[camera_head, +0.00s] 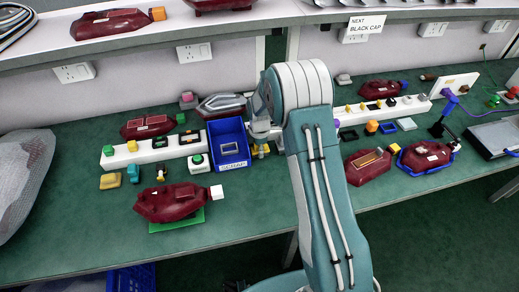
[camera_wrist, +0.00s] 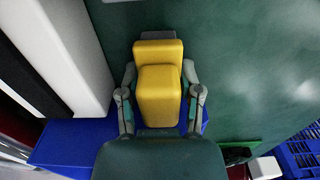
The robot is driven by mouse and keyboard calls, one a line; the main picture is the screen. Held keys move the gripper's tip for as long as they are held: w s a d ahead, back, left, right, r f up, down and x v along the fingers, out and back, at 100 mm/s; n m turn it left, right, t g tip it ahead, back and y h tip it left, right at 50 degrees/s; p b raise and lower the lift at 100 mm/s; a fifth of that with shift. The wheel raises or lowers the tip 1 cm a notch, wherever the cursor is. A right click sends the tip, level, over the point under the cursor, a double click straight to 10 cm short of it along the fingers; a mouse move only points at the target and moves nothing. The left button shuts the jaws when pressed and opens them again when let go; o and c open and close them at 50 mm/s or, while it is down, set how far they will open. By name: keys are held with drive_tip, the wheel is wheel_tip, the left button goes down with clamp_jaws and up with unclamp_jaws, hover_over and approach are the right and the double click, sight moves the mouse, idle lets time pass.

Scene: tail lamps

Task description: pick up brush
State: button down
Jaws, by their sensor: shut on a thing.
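The brush (camera_wrist: 158,95) is a yellow block-like piece with a grey strip at its far end, in the middle of the wrist view. My gripper (camera_wrist: 159,80) has one finger on each side of it and is shut on it. In the head view my gripper (camera_head: 259,135) is beside the right end of the blue bin, mostly hidden by my arm. A small yellow part of the brush (camera_head: 254,151) shows below it. I cannot tell whether the brush touches the table.
A blue bin (camera_head: 232,165) stands just left of my gripper. White rails with coloured parts run to the left (camera_head: 120,158) and right (camera_head: 370,115). Several dark red lamps lie around, one on a green pad (camera_head: 178,226). The green bench (camera_head: 260,205) is clear in front of the bin.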

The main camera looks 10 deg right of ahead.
drive_tip(key=shift+r, duration=0.25)
wheel_tip(320, 180, up, 2)
drive_tip(key=shift+r, duration=0.1)
drive_tip(key=s+d+r, duration=0.7)
drive_tip(key=d+r, duration=0.3)
drive_tip(key=d, duration=0.2)
drive_tip(key=shift+s, duration=0.25)
drive_tip(key=shift+r, duration=0.1)
drive_tip(key=c, duration=1.2)
unclamp_jaws()
drive_tip(key=shift+c, duration=0.4)
